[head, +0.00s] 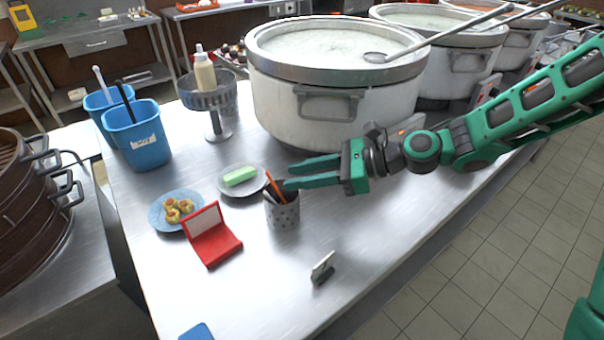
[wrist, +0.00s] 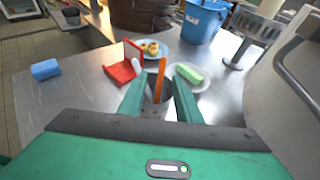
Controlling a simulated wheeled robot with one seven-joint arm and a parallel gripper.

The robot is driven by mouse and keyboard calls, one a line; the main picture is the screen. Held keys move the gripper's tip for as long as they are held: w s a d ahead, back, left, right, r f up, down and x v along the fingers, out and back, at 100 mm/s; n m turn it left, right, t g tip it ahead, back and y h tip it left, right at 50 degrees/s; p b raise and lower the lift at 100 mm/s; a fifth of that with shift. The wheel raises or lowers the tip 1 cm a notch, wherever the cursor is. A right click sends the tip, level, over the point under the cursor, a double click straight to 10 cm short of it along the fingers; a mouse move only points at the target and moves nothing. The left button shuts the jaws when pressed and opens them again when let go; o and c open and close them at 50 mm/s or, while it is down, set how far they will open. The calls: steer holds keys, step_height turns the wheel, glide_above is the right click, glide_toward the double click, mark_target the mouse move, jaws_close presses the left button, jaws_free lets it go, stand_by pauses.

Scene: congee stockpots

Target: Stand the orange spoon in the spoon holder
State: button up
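The orange spoon (head: 273,184) stands tilted in the perforated metal spoon holder (head: 283,214), its upper part sticking out above the rim. Its lower end is hidden inside the holder. My gripper (head: 288,176) is at the holder's rim, just right of the spoon in the head view. Its two green fingers are apart. In the wrist view the orange spoon (wrist: 160,78) shows upright between the fingertips of my gripper (wrist: 158,88), with gaps on both sides. I see no clear contact.
Beside the holder are a red open case (head: 211,238), a plate of dumplings (head: 177,210) and a plate with a green block (head: 240,177). A large stockpot (head: 320,105) stands behind my gripper. A small card stand (head: 322,268) is in front. The front counter is mostly clear.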

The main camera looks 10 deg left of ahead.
steer(key=v, duration=1)
steer(key=shift+d+r, duration=0.15)
steer(key=shift+d, duration=0.2)
steer(key=shift+w, duration=0.1)
stand_by(0.5)
